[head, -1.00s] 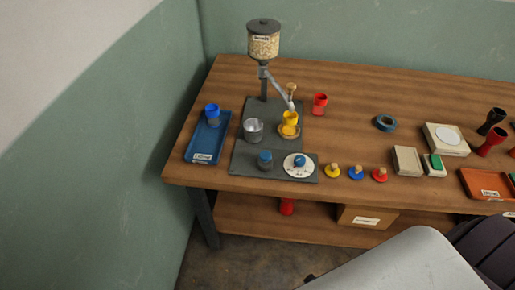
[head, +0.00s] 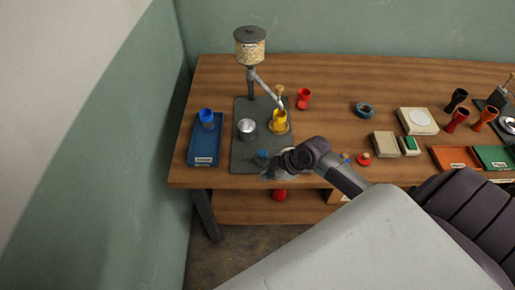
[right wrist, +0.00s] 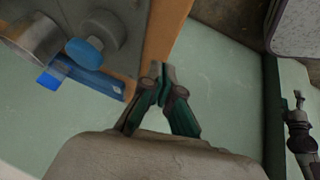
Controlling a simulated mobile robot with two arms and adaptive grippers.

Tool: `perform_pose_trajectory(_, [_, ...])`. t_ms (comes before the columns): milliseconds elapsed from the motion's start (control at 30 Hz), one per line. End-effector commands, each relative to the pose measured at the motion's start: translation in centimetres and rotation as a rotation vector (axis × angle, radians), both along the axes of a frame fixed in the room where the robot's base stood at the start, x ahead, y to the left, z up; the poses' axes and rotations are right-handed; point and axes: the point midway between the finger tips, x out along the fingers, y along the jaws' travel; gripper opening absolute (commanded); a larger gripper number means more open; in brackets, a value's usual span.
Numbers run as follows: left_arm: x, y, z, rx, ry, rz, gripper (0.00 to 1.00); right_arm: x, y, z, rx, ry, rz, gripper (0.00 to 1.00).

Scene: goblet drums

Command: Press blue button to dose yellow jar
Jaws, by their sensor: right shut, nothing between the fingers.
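The blue button (head: 263,154) is a round knob on the front of the grey dosing base plate (head: 240,163). It also shows in the right wrist view (right wrist: 84,53). The yellow jar (head: 279,121) stands on the plate under the spout of the hopper (head: 250,46). My right gripper (head: 266,176) is over the front table edge, just in front of the button. Its fingertips (right wrist: 160,68) are closed together and empty, apart from the button. My left gripper does not show in the head view.
A metal cup (head: 247,129) stands behind the button. A blue tray (head: 204,158) with a blue jar (head: 206,117) lies left of the plate. A red jar (head: 303,98) stands right of the hopper. A red stopper (head: 364,158) is right of my wrist.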

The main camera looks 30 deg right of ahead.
Motion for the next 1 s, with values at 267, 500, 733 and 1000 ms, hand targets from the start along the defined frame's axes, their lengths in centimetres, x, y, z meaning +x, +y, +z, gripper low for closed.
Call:
perform_pose_trajectory(267, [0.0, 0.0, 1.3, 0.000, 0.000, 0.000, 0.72, 5.5, -3.4, 9.7, -0.040, -0.224, 0.251, 0.00])
perform_pose_trajectory(500, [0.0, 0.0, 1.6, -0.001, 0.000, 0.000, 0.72, 6.9, -4.2, 13.2, -0.056, -0.311, 0.338, 0.00])
perform_pose_trajectory(733, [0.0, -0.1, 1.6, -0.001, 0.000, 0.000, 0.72, 7.0, -4.2, 13.4, -0.057, -0.317, 0.344, 0.00])
perform_pose_trajectory(1000, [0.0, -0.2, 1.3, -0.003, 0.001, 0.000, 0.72, 7.0, -4.2, 13.0, -0.056, -0.316, 0.343, 0.00])
